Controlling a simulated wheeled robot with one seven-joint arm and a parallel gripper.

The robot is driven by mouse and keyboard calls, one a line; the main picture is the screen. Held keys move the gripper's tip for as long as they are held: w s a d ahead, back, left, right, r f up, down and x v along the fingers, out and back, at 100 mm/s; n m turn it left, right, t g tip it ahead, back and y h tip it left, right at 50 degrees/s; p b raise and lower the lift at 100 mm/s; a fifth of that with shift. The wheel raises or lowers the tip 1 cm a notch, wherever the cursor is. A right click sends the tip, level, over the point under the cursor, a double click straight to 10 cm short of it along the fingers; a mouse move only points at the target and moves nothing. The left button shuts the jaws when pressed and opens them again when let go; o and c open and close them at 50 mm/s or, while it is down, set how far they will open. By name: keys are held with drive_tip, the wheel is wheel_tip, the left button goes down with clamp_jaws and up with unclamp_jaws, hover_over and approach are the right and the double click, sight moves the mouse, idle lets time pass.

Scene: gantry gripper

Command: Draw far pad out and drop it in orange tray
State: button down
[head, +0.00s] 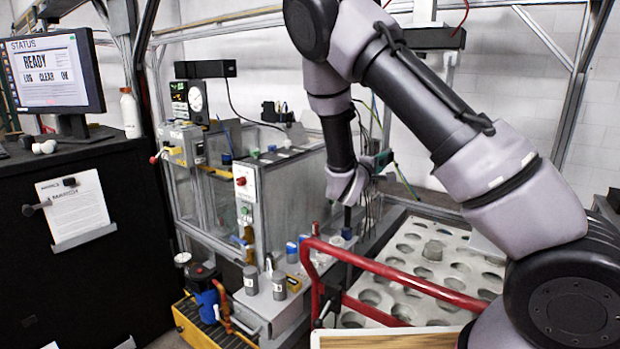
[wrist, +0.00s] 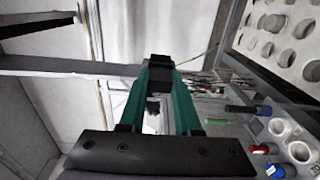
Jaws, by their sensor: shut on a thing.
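My gripper (head: 380,160), with teal fingers, is in the middle of the head view, above the back of the machine. In the wrist view my gripper (wrist: 159,80) is shut on a small dark block (wrist: 159,62) between its fingertips. The block looks like the pad, but I cannot tell whether it is free of its mount. In the head view the fingers and my arm hide it. A yellow-orange tray (head: 186,326) is low at the left of the head view, with a blue pump standing at it. I cannot tell whether it is the orange tray.
A red rail (head: 400,281) crosses in front of a pale plate with round holes (head: 459,268). Small bottles and a clear-walled cabinet (head: 290,187) stand left of my gripper. A monitor (head: 50,72) is at far left. A wood-edged board (head: 385,340) lies at the bottom.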

sight(381, 162)
drive_tip(key=shift+d+r, duration=0.1)
drive_tip(key=shift+v, duration=3.6)
drive_tip(key=v, duration=0.8)
